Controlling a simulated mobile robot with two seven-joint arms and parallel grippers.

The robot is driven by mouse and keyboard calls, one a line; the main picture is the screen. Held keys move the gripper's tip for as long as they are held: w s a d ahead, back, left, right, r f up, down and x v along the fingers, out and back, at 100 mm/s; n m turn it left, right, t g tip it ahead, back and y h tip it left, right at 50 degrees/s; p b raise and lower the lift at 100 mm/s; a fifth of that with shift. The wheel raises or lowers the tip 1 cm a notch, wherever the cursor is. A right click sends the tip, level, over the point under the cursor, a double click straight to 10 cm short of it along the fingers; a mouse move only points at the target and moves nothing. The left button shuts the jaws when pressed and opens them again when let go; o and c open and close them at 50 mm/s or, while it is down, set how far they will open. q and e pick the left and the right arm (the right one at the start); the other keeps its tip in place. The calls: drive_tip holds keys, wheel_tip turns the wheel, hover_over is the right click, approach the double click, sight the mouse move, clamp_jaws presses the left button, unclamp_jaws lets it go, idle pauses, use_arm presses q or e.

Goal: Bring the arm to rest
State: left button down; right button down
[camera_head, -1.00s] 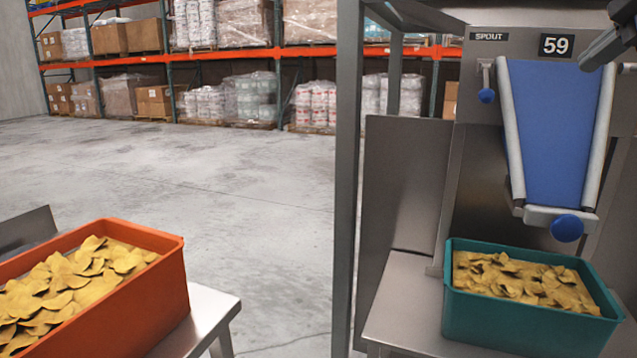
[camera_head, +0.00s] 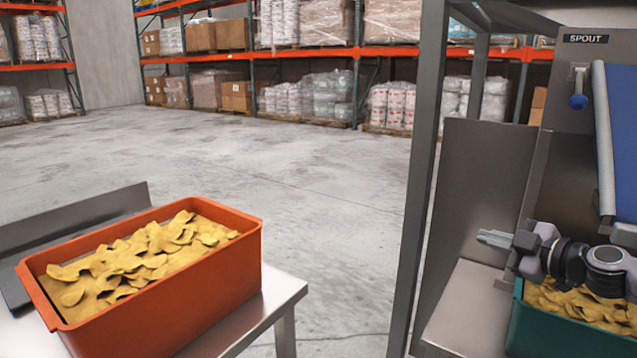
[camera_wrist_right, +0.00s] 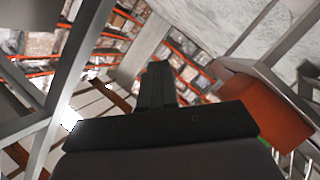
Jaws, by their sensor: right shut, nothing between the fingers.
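My right gripper (camera_head: 495,239) comes in from the right in the head view, in front of the teal crate (camera_head: 515,340) in the picture and hiding part of it. Its fingers are together, point left and hold nothing. The right wrist view shows the closed fingers (camera_wrist_right: 158,85) from close by, with nothing between them. My left gripper is not in view.
An orange crate (camera_head: 165,300) of yellow chips stands on a steel table (camera_head: 265,300) at left. The teal crate also holds chips, on a steel stand (camera_head: 460,310) beside a metal post (camera_head: 422,180). Open concrete floor (camera_head: 300,200) lies between.

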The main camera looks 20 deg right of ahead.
drive_tip(key=s+a+f+m+g+h, duration=0.25)
drive_tip(key=s+a+f+m, duration=0.3)
drive_tip(key=f, duration=0.45)
drive_tip(key=s+a+f+m+g+h, duration=0.1)
drive_tip(key=s+a+f+m+h, duration=0.3)
drive_tip(key=s+a+f, duration=0.45)
drive_tip(key=s+a+f+g+y, duration=0.2)
drive_tip(key=s+a+f+g, duration=0.15)
drive_tip(key=s+a, duration=0.35)
drive_tip(key=s+a+f+g+y, duration=0.1)
drive_tip(key=s+a+f+g, duration=0.3)
drive_tip(key=s, duration=0.5)
drive_tip(key=w+a+r+t+y+p, duration=0.2)
drive_tip(key=w+r+t+p, duration=0.3)
drive_tip(key=p, duration=0.8)
drive_tip(key=shift+w+a+t, duration=0.5)
drive_tip(key=shift+w+t, duration=0.1)
drive_tip(key=shift+w, duration=0.2)
